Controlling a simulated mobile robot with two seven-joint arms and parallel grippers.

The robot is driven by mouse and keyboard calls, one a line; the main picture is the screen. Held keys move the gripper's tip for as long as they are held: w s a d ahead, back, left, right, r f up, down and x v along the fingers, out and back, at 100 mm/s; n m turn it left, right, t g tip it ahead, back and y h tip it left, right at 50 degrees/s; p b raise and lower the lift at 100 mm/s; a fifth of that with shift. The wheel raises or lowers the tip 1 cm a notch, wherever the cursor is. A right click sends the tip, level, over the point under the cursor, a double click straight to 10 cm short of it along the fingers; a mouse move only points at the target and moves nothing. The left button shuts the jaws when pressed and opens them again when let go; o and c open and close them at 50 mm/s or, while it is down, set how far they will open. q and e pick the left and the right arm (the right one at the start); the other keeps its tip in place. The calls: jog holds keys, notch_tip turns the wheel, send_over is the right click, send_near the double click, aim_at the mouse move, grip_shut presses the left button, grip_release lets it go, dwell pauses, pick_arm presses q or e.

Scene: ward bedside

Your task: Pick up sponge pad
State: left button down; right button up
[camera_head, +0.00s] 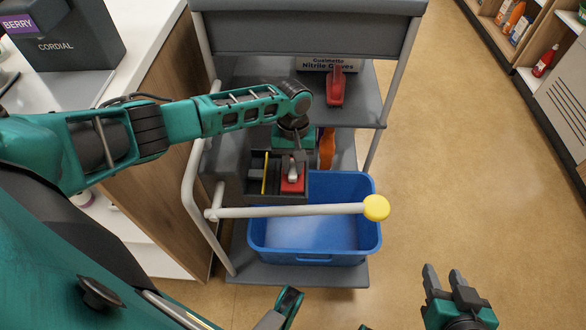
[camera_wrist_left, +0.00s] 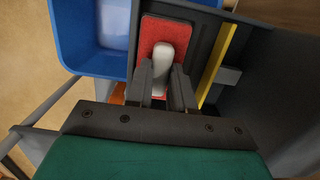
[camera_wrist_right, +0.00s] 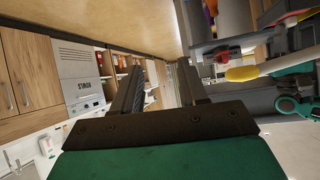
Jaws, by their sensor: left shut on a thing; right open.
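The sponge pad (camera_head: 291,186) is a red pad with a pale grey grip on top. It sits in a compartment of the dark caddy (camera_head: 256,187) on the cart. In the left wrist view the sponge pad (camera_wrist_left: 150,32) lies flat between the compartment walls. My left gripper (camera_head: 294,161) comes down from above and is shut on the pad's grip; its fingers (camera_wrist_left: 160,78) stand on either side of the grip. My right gripper (camera_head: 445,276) is open and empty, low over the floor at the right.
A blue bin (camera_head: 371,210) stands in front of the caddy. A white bar (camera_head: 290,211) with a yellow end (camera_head: 376,207) crosses above it. A yellow item (camera_head: 265,172) shares the caddy. A red-handled tool (camera_head: 335,88) and a glove box (camera_head: 327,63) are on the cart. The floor at right is clear.

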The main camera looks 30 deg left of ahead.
pick_arm(q)
notch_tip(320, 180, up, 13)
jog(key=p, duration=0.5)
notch_tip(320, 180, up, 6)
jog(key=p, duration=0.1)
send_over(293, 166)
jog(key=shift+s+r, duration=0.1)
jog(key=shift+r, duration=0.45)
pick_arm(e)
jog(key=shift+h, duration=0.3)
jog(key=r, duration=0.1)
jog(key=d+r, duration=0.1)
jog(key=r, duration=0.1)
jog(key=s+r, duration=0.1)
jog(key=shift+d+r, duration=0.15)
jog(key=shift+d, duration=0.1)
